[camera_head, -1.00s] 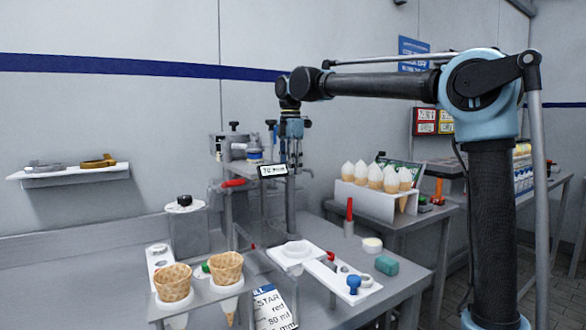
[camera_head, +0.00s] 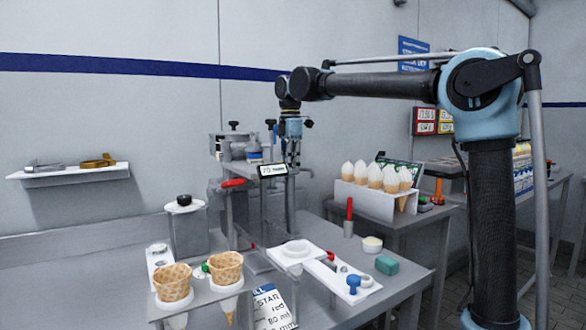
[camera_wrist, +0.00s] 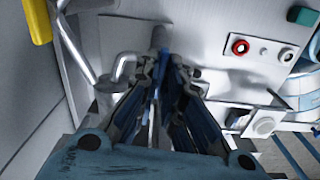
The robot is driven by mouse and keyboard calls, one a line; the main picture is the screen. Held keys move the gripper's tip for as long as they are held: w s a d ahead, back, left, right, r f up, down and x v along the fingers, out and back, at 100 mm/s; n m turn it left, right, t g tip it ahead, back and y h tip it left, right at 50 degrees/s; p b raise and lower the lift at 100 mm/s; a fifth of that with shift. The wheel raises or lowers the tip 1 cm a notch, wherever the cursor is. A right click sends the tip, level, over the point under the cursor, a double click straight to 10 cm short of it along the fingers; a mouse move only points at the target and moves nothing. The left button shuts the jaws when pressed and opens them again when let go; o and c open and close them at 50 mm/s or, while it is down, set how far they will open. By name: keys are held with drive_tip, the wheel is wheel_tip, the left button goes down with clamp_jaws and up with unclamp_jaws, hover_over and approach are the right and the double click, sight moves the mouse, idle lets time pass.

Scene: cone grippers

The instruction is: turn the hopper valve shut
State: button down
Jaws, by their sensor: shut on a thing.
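My gripper (camera_head: 291,160) points down at the dispenser stand in the middle of the head view. In the wrist view its dark fingers (camera_wrist: 163,80) are close together around a small grey part, which I take to be the handle of the hopper valve (camera_wrist: 158,38). The fingers hide most of that part, and I cannot read the valve's angle. The hopper unit (camera_head: 226,148), with dark knobs on top, stands just left of my gripper. A red lever (camera_head: 233,183) sticks out on its left side. A small display (camera_head: 272,170) hangs beside my fingers.
Two waffle cones stand in a rack (camera_head: 200,297) at the front. A white plate (camera_head: 318,268) with a round holder lies below the stand. A red-handled tool (camera_head: 349,212) and a teal block (camera_head: 387,265) are to the right. Filled cones (camera_head: 375,174) stand behind.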

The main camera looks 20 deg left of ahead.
drive_tip(key=m, duration=0.8)
drive_tip(key=shift+m, duration=0.3)
drive_tip(key=m, duration=0.4)
drive_tip(key=shift+m, duration=2.2)
drive_tip(key=c, duration=1.7)
unclamp_jaws()
